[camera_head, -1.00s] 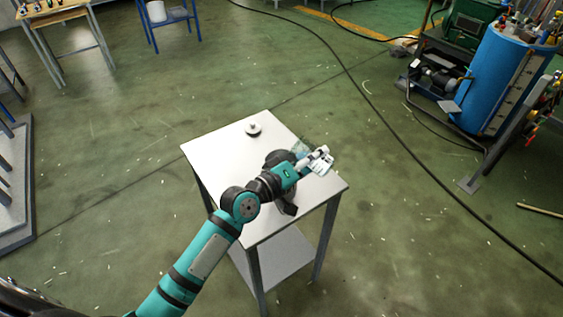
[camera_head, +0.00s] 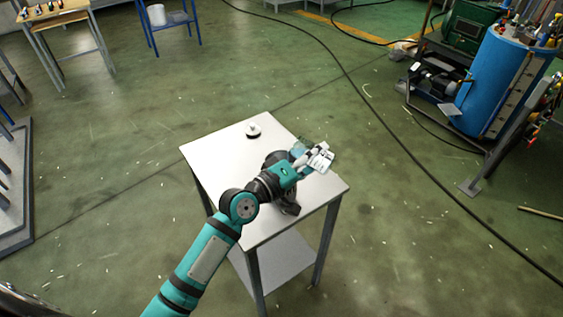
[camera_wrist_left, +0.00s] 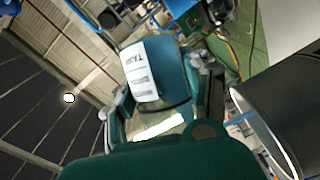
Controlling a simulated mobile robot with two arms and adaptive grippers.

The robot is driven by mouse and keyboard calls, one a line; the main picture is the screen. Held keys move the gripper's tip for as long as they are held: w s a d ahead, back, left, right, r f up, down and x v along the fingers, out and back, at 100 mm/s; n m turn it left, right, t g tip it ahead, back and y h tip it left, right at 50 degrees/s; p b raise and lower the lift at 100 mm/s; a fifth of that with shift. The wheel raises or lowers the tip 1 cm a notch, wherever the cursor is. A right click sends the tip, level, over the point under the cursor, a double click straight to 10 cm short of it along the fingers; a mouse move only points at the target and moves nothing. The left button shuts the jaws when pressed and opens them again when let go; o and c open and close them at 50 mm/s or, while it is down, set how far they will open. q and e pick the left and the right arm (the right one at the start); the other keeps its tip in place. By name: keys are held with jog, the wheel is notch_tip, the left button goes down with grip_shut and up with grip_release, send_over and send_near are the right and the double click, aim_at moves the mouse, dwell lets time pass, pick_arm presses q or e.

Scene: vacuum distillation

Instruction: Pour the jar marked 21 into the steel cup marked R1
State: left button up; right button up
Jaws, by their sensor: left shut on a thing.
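My left gripper (camera_head: 318,158) is shut on a teal-tinted clear jar (camera_head: 299,149) above the right side of the small table. In the left wrist view the jar (camera_wrist_left: 172,70) sits between the fingers, with a white label whose number I cannot read. The camera is rolled well over, with the ceiling at left. A dark grey metal cylinder with a bright rim (camera_wrist_left: 285,120), apparently the steel cup, is close by at right; no R1 mark shows. In the head view my arm seems to hide it. I cannot see any liquid flowing. My right gripper is out of view.
The small white table (camera_head: 215,155) has a small dark round object with a pale top (camera_head: 253,131) near its back edge. The table's left part is clear. A blue tank (camera_head: 500,80) and machinery stand well off at right, with cables on the floor.

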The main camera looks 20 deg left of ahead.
pick_arm(q)
jog(key=shift+w+a+r+n+t+b, duration=0.1)
jog(key=shift+a+r+n+t+b, duration=0.5)
jog(key=shift+n, duration=0.3)
dwell(1.2)
jog(key=shift+a+r+n+b, duration=0.2)
jog(key=shift+r+n+b, duration=0.15)
jog(key=shift+n, duration=0.45)
dwell(0.9)
jog(key=shift+a+f+n+h+b, duration=0.1)
jog(key=shift+n+h+b, duration=0.2)
dwell(0.3)
